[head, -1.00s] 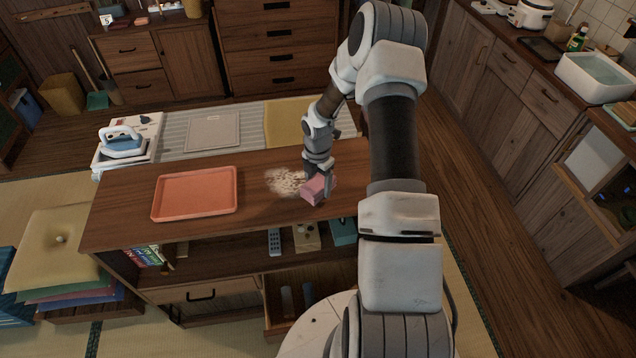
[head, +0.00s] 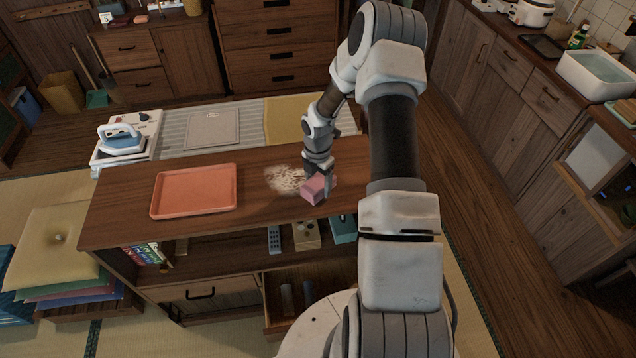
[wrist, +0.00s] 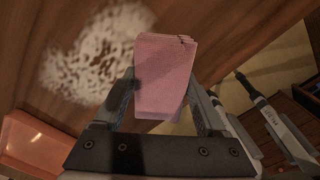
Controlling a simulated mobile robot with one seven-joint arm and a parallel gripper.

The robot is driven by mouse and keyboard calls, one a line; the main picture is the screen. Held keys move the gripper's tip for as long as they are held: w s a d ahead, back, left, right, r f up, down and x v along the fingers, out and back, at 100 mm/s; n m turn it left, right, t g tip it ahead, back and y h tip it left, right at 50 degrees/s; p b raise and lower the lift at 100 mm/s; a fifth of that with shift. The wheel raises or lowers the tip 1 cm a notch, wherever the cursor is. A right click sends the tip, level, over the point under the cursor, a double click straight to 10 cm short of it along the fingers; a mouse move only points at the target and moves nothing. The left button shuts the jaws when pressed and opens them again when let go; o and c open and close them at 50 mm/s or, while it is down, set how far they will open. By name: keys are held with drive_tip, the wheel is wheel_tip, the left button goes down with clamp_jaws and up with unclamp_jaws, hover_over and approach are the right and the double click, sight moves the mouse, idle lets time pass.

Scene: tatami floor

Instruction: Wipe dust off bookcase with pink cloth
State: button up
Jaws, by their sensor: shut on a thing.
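The low wooden bookcase (head: 122,222) stands in front of me, with a pale patch of dust (head: 283,180) on its top. My gripper (head: 317,186) is shut on the folded pink cloth (head: 316,190), just right of the dust in the head view. In the wrist view, the pink cloth (wrist: 163,75) sits between the two fingers of my gripper (wrist: 160,105), and the dust (wrist: 97,55) lies beside it to the left. I cannot tell whether the cloth touches the top.
An orange tray (head: 194,192) lies on the left of the bookcase top. A lower shelf holds books (head: 146,256) and small items, and a drawer (head: 290,299) below is open. An iron (head: 122,139) stands behind at left. Stacked cushions (head: 62,245) are at far left.

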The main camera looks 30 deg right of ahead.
drive_tip(key=shift+f+b, duration=0.3)
drive_tip(key=shift+f, duration=0.2)
drive_tip(key=shift+w+d+r+b, duration=0.1)
drive_tip(key=shift+w+d+b, duration=0.15)
drive_tip(key=shift+w, duration=0.6)
drive_tip(key=shift+w+d+b, duration=0.2)
drive_tip(key=shift+w+b, duration=0.05)
drive_tip(key=shift+w, duration=0.6)
drive_tip(key=shift+w+d+f+b, duration=0.2)
drive_tip(key=shift+w+b, duration=0.2)
drive_tip(key=shift+w, duration=0.2)
drive_tip(key=shift+w+d+f+b, duration=0.15)
drive_tip(key=shift+w+b, duration=0.2)
drive_tip(key=shift+w, duration=0.25)
drive_tip(key=shift+w+d+r+b, duration=0.1)
drive_tip(key=shift+w+d+b, duration=0.15)
drive_tip(key=shift+w+b, duration=0.45)
drive_tip(key=shift+w+d+r+b, duration=0.1)
drive_tip(key=shift+w+d+b, duration=0.2)
drive_tip(key=shift+w, duration=0.7)
drive_tip(key=shift+w+r, duration=0.1)
drive_tip(key=shift+w, duration=0.35)
drive_tip(key=shift+w+d+f+b, duration=0.25)
drive_tip(key=shift+w+b, duration=0.3)
drive_tip(key=shift+b, duration=0.2)
drive_tip(key=shift+w+d+b, duration=0.2)
drive_tip(key=shift+w+b, duration=0.35)
drive_tip(key=shift+w, duration=0.15)
drive_tip(key=shift+w+r, duration=0.1)
drive_tip(key=shift+w, duration=0.2)
